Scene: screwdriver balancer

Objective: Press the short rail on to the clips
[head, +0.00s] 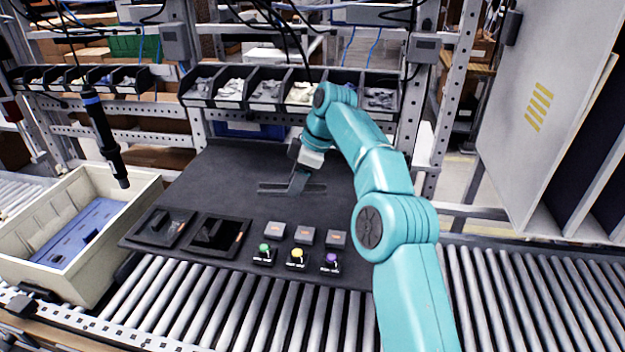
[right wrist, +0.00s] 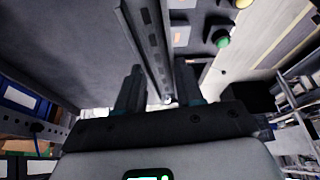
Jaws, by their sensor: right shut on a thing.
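The short rail (head: 313,188) is a thin grey metal strip at the middle of the dark work mat in the head view. My right gripper (head: 297,184) reaches down to it and is shut on it near its middle. In the right wrist view the slotted rail (right wrist: 148,45) runs between the two fingers of the right gripper (right wrist: 160,88). I cannot make out the clips under or beside the rail, nor whether the rail touches them. My left gripper is not in view.
Grey blocks (head: 275,229) and green, yellow and purple buttons (head: 297,255) stand at the mat's front. Two black trays (head: 215,236) lie front left. A screwdriver (head: 104,135) hangs above a cream crate (head: 75,265). Parts bins (head: 265,90) line the back; rollers (head: 270,310) run in front.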

